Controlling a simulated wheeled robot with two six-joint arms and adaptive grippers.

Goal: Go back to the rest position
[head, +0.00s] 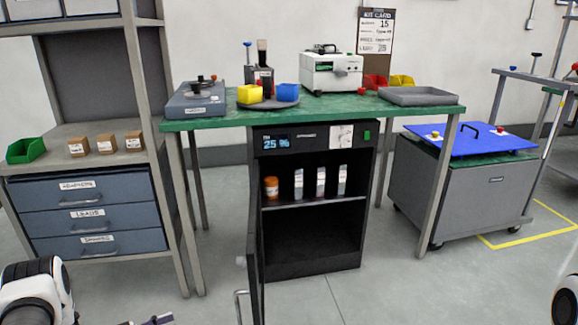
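My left arm shows at the bottom left corner. A small dark tip, apparently of my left gripper (155,320), just enters at the bottom edge; the rest is cut off, so its opening cannot be told. At the right edge only a white and black piece of my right arm shows, and my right gripper is out of view. The black cabinet (312,262) under the green-topped bench has its door (254,265) swung open toward me. An orange-capped bottle (271,188) and several white-labelled items (320,182) stand on its shelf. Its lower compartment looks empty.
The green bench (425,109) carries a white instrument (331,74), yellow and blue bins, and a grey tray (418,96). A shelf unit with drawers (90,220) stands left. A wheeled cart with a blue panel (470,138) stands right. Floor right of the door is clear.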

